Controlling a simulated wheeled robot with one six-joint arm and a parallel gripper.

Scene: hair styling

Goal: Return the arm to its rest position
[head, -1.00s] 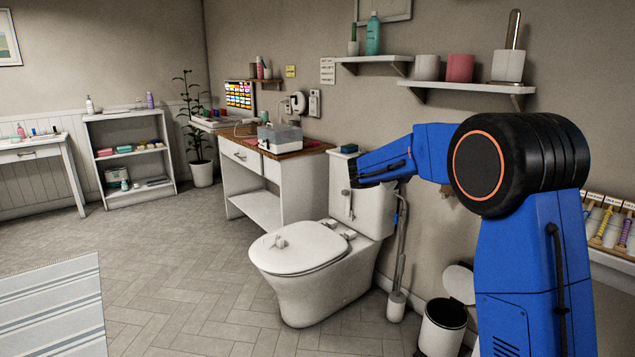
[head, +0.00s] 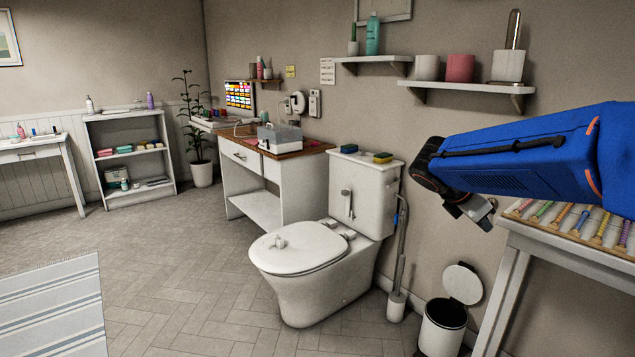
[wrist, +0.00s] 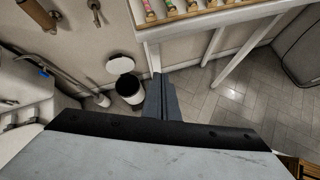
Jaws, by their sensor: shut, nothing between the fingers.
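My blue arm (head: 530,155) reaches in from the right edge of the head view and runs left to a black wrist joint. From there my gripper (head: 484,213) points down and to the right, beside the white table with the coloured rods. In the wrist view the two grey fingers of my gripper (wrist: 162,90) are together with nothing between them. The fingers show against the wall, floor and open bin and appear to touch nothing.
The rod table (head: 575,255) stands close at the right, below my arm. An open bin (head: 442,325) stands left of it. The toilet (head: 305,265) is further left, with sponges on its tank. Wall shelves (head: 465,88) hang above. The floor at left is mostly clear.

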